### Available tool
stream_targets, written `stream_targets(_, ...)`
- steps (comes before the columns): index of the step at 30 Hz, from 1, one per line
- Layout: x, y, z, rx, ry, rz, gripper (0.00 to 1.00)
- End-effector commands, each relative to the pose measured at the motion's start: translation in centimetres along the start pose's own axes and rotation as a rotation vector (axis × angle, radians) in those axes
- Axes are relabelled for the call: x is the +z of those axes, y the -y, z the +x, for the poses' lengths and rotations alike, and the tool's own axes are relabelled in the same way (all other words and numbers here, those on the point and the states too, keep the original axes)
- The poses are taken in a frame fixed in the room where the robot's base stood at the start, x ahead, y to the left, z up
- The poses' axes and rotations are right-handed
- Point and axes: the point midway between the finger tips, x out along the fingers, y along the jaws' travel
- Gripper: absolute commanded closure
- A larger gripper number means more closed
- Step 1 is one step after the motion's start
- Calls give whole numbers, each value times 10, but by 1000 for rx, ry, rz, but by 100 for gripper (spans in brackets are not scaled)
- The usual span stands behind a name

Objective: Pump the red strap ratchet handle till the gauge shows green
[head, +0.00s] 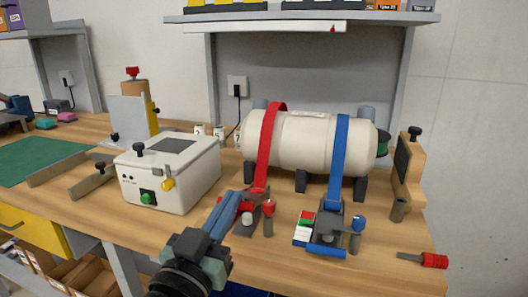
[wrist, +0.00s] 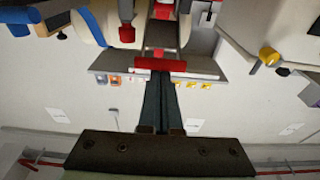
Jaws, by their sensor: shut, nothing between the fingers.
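The red strap (head: 267,150) runs over a white tank (head: 310,142) on the bench, down to a dark ratchet (head: 249,223) with red parts. A red-topped knob (head: 268,207) stands just right of it. My gripper (head: 236,199) is shut and empty, with its fingers reaching the red ratchet. In the wrist view the fingertips (wrist: 159,76) end at a red bar (wrist: 160,65), seemingly touching it; I cannot tell for sure. I cannot make out a gauge reading.
A blue strap (head: 341,155) and its ratchet (head: 328,232) stand close on the right. A white box with a green button (head: 170,172) stands to the left. A red-handled tool (head: 432,260) lies at the front right. A shelf (head: 300,14) overhangs the tank.

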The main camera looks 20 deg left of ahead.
Motion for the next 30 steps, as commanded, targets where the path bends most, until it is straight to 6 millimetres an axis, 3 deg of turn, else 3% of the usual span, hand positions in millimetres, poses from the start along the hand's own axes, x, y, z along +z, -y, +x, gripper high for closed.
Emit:
stream_targets(1, 15, 0, -4, 1, -27, 0, 100)
stream_targets(9, 31, 0, -13, 1, -157, 0, 100)
stream_targets(17, 43, 0, -19, 0, -268, -1, 100)
stream_targets(30, 52, 0, -22, 0, -264, 1, 100)
